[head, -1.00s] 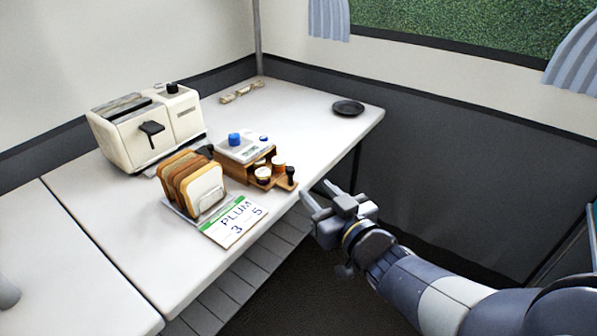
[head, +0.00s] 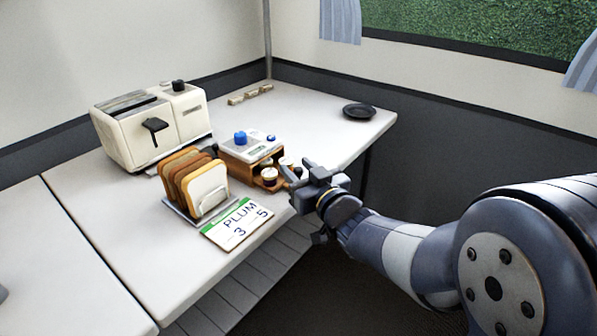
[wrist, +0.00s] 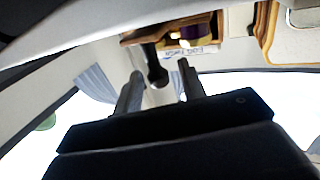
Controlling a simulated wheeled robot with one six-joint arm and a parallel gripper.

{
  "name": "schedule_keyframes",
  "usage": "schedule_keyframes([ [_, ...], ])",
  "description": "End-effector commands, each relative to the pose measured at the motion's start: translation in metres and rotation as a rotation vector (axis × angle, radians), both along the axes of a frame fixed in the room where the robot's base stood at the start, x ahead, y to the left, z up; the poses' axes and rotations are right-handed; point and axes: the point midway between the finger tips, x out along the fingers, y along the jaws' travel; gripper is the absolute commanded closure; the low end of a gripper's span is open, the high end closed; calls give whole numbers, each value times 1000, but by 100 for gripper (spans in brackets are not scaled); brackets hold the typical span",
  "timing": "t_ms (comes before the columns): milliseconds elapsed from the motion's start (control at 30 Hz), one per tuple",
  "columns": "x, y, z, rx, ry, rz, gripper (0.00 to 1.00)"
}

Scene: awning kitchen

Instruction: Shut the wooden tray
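The wooden tray (head: 271,186) sticks out of the front of a small wooden box (head: 237,166) on the white table and carries small jars (head: 268,174). In the wrist view the tray (wrist: 170,33) shows at the top, with its dark knob handle (wrist: 156,72) pointing towards me. My gripper (head: 289,178) is at the tray's front end, over the table edge. In the wrist view my gripper (wrist: 160,78) is open, with the knob between its two fingers. A gap shows on both sides of the knob. In the head view my fingers hide the knob.
A scale (head: 250,147) with a blue knob sits on the box. A toaster (head: 150,125) is behind. A black dish (head: 359,111) lies at the far right corner.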

Motion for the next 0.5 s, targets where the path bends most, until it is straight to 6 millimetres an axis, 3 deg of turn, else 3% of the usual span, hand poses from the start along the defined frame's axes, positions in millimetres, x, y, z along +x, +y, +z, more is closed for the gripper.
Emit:
schedule_keyframes([
  [300,3,2,0,0,0,0,61],
  [500,3,2,0,0,0,0,77],
])
